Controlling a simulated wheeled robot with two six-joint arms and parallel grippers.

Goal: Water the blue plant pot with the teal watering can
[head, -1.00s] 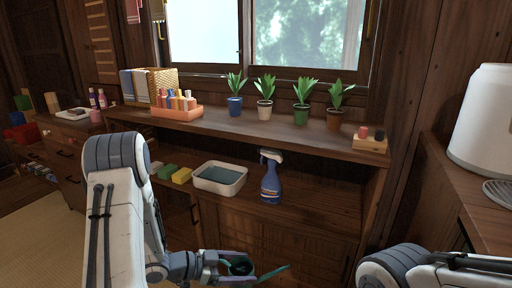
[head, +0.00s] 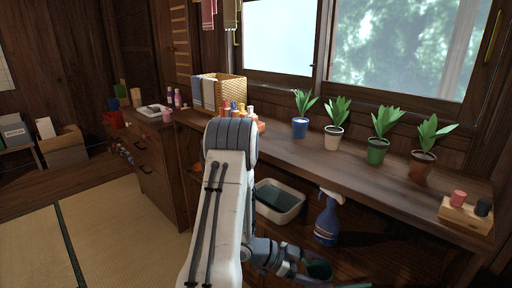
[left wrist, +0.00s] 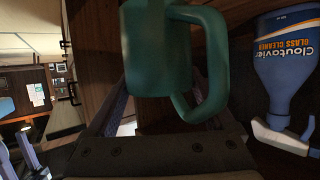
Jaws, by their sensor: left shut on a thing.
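The blue plant pot (head: 300,128) stands on the upper shelf under the window, leftmost in a row of potted plants. My left gripper (head: 300,278) is low in front of the shelf unit, below and in front of the pots. It is shut on the teal watering can (head: 319,269), which is partly cut off by the bottom edge of the head view. In the left wrist view the can (left wrist: 158,50) is between the fingers, with its handle loop toward the right. My right gripper is not in view.
White (head: 334,138), green (head: 377,151) and brown (head: 422,166) pots stand right of the blue one. A blue spray bottle (head: 327,220) and a white basin (head: 279,201) are on the lower shelf near my left arm. A wooden holder (head: 466,214) sits at the right end.

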